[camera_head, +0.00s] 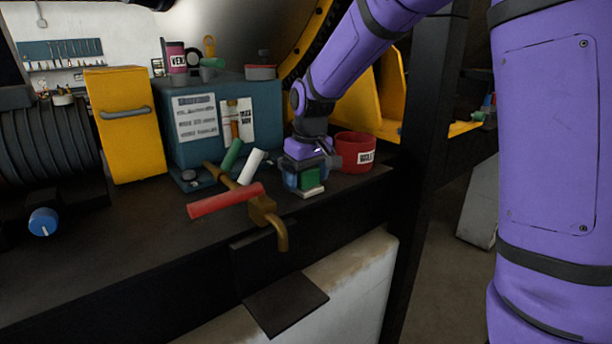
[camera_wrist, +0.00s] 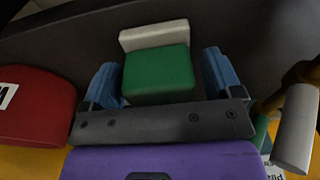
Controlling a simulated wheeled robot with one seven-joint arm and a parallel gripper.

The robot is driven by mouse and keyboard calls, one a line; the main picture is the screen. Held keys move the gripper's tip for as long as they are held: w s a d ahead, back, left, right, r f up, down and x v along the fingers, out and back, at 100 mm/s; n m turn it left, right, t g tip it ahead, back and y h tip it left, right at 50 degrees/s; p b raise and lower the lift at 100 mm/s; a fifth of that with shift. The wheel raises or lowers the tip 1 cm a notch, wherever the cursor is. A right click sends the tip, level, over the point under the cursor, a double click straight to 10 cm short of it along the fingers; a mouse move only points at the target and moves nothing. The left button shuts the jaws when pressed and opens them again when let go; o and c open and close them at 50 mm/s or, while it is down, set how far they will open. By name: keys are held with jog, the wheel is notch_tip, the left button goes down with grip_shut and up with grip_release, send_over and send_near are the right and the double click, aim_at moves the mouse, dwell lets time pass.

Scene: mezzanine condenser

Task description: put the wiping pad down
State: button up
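The wiping pad is a green block (camera_head: 308,178) on a pale, off-white base, near the front edge of the dark bench. In the wrist view the green block (camera_wrist: 158,75) lies between my two blue fingers, its pale base showing beyond it. My gripper (camera_head: 306,178) points down over the pad; it also shows in the wrist view (camera_wrist: 163,80). Narrow gaps show between the fingers and the pad's sides, wider on the right, so the fingers look open around it. The pale base appears to be on the bench top; the exact contact is hard to see.
A red labelled bin (camera_head: 356,152) stands close at right. Brass pipework with a red handle (camera_head: 225,200) and a white handle (camera_head: 251,167) lies close at left. A teal box (camera_head: 222,125) and yellow cabinet (camera_head: 125,125) stand behind. Bench front left is clear (camera_head: 130,250).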

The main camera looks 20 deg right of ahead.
aim_at(311, 169)
jog(key=r, duration=0.8)
jog(key=s+r, duration=0.1)
jog(key=r, duration=0.2)
jog(key=shift+s+d+r, duration=0.1)
jog(key=shift+d+r, duration=0.1)
jog(key=shift+r, duration=0.2)
jog(key=s+d+m+t, duration=0.1)
jog(key=s+d+t, duration=0.1)
jog(key=s, duration=1.2)
jog(key=s+d+f+m+t, duration=0.1)
jog(key=s+d, duration=0.3)
jog(key=s, duration=1)
jog(key=shift+d+f+m+t, duration=0.3)
jog(key=shift+m+t, duration=0.2)
jog(key=shift+m, duration=0.3)
jog(key=shift+o, duration=0.2)
jog(key=shift+s, duration=0.1)
